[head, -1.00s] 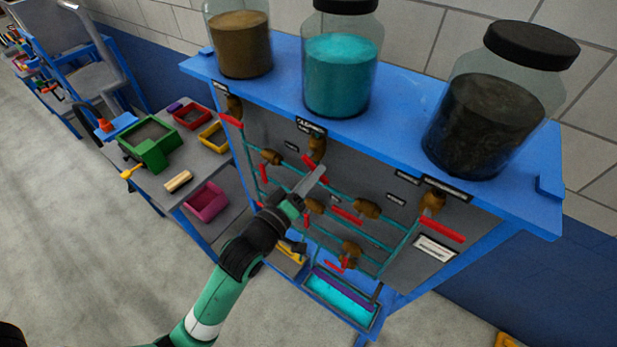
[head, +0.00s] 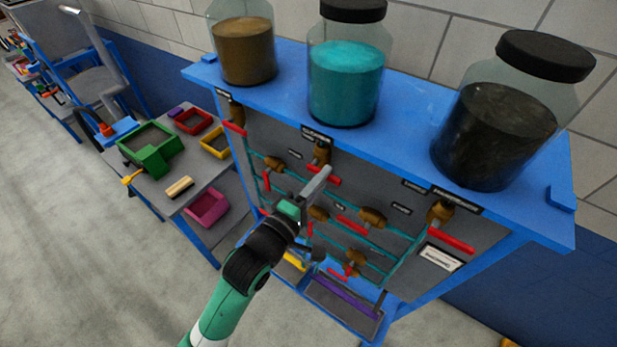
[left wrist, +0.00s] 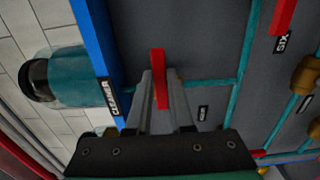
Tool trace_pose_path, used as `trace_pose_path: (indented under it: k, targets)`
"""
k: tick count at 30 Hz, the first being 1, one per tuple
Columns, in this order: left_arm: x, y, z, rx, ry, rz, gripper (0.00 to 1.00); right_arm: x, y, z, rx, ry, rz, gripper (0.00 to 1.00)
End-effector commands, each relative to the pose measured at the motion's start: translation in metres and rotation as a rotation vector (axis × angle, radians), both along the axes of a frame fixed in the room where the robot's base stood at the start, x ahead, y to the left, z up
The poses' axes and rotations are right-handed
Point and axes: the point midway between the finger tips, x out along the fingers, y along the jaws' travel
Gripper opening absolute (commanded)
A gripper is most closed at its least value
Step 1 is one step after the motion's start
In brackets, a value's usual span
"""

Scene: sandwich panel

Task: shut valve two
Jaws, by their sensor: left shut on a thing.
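The panel (head: 400,210) stands under a blue shelf and carries several brown valves with red handles. My left gripper (head: 322,180) is at the valve (head: 320,152) below the teal jar. In the left wrist view, the left gripper (left wrist: 160,82) has one finger on each side of a red handle (left wrist: 158,62) and is shut on it. That handle (head: 331,178) lies crosswise to its teal pipe (left wrist: 208,85). The valve's body is hidden behind the gripper in the left wrist view. I cannot read which label is valve two. My right gripper is not in view.
Jars of brown (head: 244,55), teal (head: 345,85) and black (head: 492,130) material stand on the shelf (head: 405,120). Other red handles (head: 355,226) sit close around the gripper. A tray (head: 345,310) is below. A table with coloured bins (head: 208,207) stands left.

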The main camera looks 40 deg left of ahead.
Motion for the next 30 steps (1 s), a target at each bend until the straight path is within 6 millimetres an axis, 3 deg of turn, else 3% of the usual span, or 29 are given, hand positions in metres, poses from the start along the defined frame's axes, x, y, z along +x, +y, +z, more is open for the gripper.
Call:
trace_pose_path:
  k: [14,15,19,30]
  targets:
    - [0.0018,-0.0029,0.0005,-0.016,-0.002,-0.006,0.00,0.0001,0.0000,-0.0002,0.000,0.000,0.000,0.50]
    - [0.0018,-0.0029,0.0006,-0.016,-0.002,-0.006,0.27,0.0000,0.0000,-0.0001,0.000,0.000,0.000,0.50]
    - [0.0018,-0.0029,0.0006,-0.015,-0.002,-0.006,0.50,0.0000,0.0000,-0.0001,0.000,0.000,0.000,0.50]
    - [-0.0044,-0.0038,-0.0006,-0.014,-0.001,-0.006,0.50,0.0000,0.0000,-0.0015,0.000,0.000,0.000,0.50]
